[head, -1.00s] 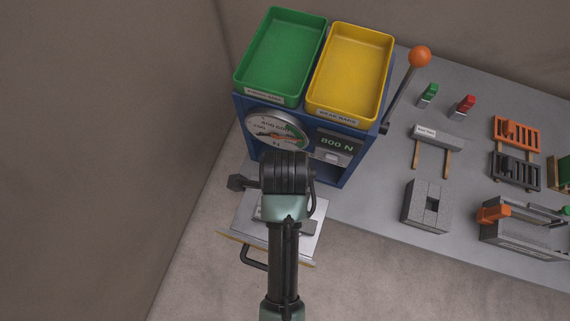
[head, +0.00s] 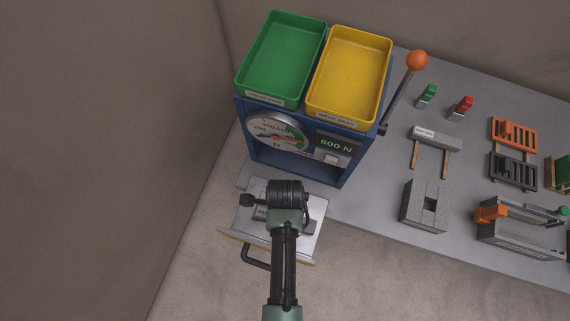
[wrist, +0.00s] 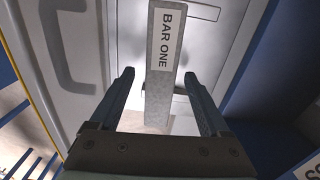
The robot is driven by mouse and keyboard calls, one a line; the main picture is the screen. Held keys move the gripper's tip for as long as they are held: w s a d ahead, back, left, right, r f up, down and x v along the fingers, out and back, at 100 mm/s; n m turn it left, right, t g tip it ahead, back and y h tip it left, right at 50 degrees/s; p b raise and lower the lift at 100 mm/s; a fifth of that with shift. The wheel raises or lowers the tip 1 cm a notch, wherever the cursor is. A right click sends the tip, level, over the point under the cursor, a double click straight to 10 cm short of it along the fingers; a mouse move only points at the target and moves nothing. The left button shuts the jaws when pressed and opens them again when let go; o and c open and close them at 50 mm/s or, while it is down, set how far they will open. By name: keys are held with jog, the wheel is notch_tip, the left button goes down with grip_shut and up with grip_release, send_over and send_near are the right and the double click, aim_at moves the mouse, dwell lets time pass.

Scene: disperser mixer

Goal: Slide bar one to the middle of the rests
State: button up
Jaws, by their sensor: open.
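Bar one (wrist: 162,75) is a grey speckled bar with a white "BAR ONE" label in the wrist view. My gripper (wrist: 163,88) is open, with one finger on each side of the bar and gaps visible between them. In the head view, bar one (head: 261,213) lies on the pulled-out metal tray (head: 310,241) at the front of the blue press (head: 243,118), and my arm covers much of it. The rests under the bar are mostly hidden, so its exact position on them cannot be told.
The tray's black handle (head: 253,259) sticks out at the front. A green bin (head: 283,60) and a yellow bin (head: 350,78) sit on top of the press. A lever with an orange knob (head: 416,61) stands at its right. Other blocks and racks lie farther right.

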jog(key=shift+c, duration=0.2)
grip_shut()
jog(key=shift+w, duration=0.1)
jog(key=shift+w+a+b, duration=0.3)
jog(key=shift+w+a, duration=0.35)
jog(key=shift+w, duration=0.35)
grip_release()
